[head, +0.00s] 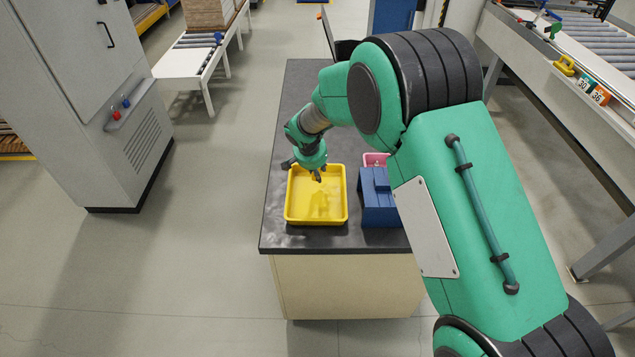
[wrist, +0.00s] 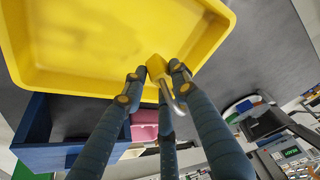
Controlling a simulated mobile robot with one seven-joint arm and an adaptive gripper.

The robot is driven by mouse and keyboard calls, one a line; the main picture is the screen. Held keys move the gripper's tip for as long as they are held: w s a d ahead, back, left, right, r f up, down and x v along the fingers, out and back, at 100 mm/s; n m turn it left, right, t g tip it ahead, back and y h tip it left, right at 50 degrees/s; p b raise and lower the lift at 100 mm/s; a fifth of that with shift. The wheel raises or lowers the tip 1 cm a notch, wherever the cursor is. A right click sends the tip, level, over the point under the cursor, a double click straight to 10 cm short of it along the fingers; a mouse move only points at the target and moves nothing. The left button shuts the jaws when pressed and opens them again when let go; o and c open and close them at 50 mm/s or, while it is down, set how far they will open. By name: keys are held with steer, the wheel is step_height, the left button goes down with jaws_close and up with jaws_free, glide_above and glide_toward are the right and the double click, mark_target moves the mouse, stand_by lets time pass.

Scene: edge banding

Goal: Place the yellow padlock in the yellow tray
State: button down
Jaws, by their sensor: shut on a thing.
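The yellow tray (head: 299,213) sits on the dark counter in the head view. It also fills the upper left of the wrist view (wrist: 85,88). My gripper (head: 317,177) is over the far part of the tray and points down. In the wrist view, my gripper (wrist: 156,82) has its fingertips closed around the yellow padlock (wrist: 157,66). The padlock's silver shackle points back toward the palm between the fingers. The padlock appears held above the tray, and its height is hard to tell. In the head view my fingers mostly hide it.
A blue box (head: 379,213) stands just right of the tray, and a pink container (head: 374,159) is behind it, partly hidden by my arm. A grey cabinet (head: 95,110) stands at the left.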

steer(key=shift+f, duration=0.1)
steer(key=shift+f+b, duration=0.55)
steer(key=shift+f, duration=1.85)
steer(key=shift+f, duration=0.15)
steer(key=c, duration=1.4)
jaws_free()
steer(key=shift+o, duration=0.2)
steer(key=shift+r, duration=0.4)
steer(key=p+v, duration=0.2)
steer(key=v, duration=0.9)
steer(key=shift+s+r, duration=0.2)
steer(key=shift+a, duration=0.1)
